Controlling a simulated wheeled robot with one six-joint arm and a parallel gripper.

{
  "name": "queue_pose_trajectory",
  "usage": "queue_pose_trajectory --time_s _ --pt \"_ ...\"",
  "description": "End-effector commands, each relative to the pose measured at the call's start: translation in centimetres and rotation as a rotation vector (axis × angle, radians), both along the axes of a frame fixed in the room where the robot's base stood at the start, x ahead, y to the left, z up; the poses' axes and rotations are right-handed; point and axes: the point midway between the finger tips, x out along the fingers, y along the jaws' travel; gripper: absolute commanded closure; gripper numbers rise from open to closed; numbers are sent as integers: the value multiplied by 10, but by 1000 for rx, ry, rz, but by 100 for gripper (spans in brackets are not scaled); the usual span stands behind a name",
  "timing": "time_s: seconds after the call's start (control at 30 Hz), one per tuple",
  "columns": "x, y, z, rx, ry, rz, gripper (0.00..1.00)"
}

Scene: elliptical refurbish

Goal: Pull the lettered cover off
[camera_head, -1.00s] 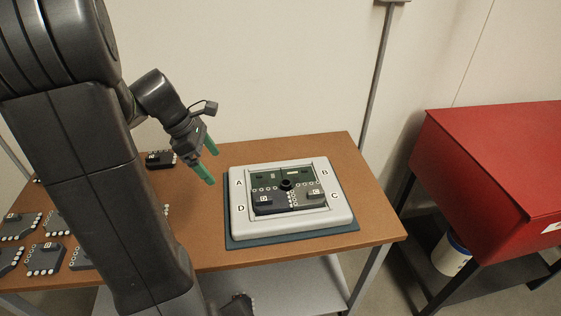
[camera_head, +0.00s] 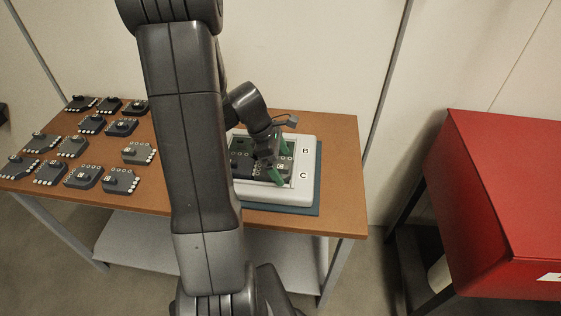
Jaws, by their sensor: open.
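The lettered cover (camera_head: 303,155) is a pale grey rounded frame. It lies around a dark board (camera_head: 243,146) with several modules in its window. Its letters B and C show on the right side; my arm hides the left side with A and D. My gripper (camera_head: 280,163) has green fingers, which are spread apart over the right part of the window, one near the far edge and one near the front edge. I cannot tell whether the fingers touch the cover or the board. The middle of the board is hidden behind my gripper's wrist.
A teal mat (camera_head: 318,180) lies under the cover on the brown table (camera_head: 335,205). Several dark modules stand on the table's left part, one of them (camera_head: 139,152) near my arm. A red cabinet (camera_head: 500,180) stands to the right, across a gap.

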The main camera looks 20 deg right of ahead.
Motion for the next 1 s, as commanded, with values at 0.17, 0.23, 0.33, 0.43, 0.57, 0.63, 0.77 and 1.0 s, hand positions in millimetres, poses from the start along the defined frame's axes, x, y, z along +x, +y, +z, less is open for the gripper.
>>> queue_pose_trajectory --time_s 0.17,0.23,0.33,0.43,0.57,0.63,0.77,1.0 --pt "-1 -1 -2 0 0 0 0" --pt "-1 -1 -2 0 0 0 0" --pt "0 -1 -2 0 0 0 8" --pt "0 -1 -2 0 0 0 28" --pt "0 -1 -2 0 0 0 24" --pt "0 -1 -2 0 0 -1 38" --pt "0 -1 -2 0 0 -1 64" --pt "0 -1 -1 0 0 -1 79"
